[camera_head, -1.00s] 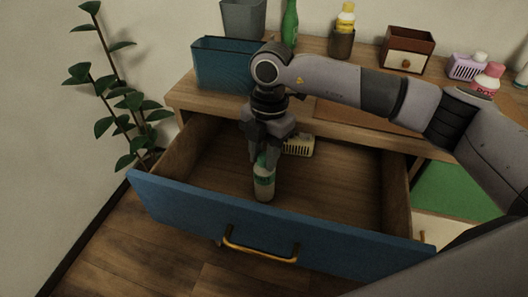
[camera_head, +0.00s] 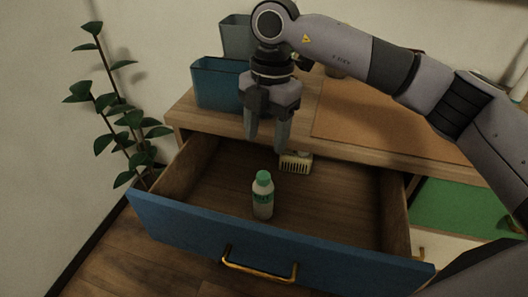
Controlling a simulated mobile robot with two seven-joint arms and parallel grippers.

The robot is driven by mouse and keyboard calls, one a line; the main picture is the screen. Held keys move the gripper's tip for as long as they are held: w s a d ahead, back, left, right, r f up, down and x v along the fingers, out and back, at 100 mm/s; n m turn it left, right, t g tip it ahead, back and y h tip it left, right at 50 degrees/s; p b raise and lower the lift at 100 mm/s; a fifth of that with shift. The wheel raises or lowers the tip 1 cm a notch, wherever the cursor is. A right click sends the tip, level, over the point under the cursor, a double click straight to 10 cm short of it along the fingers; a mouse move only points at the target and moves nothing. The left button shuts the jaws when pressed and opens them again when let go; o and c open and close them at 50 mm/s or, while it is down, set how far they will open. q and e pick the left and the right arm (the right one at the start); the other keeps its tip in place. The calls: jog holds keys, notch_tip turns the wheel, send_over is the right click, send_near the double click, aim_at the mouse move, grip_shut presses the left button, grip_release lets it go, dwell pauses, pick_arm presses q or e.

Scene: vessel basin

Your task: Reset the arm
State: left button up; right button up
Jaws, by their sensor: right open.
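My right gripper (camera_head: 266,136) is open and empty, pointing down above the back part of the open drawer. Its arm comes in from the right and hides part of the desk top and the things at the back. A white bottle with a green cap (camera_head: 263,196) stands upright in the drawer, below and apart from the gripper. My left gripper is not in view.
The blue-fronted drawer (camera_head: 190,231) is pulled out, with a brass handle (camera_head: 258,271). A small cream slotted box (camera_head: 296,163) lies at its back. A blue bin (camera_head: 217,84) and grey bin (camera_head: 236,38) stand on the desk. A plant (camera_head: 130,120) is at left.

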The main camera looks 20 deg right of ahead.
notch_tip(320, 180, up, 2)
jog(key=shift+w+d, duration=0.1)
dwell(0.4)
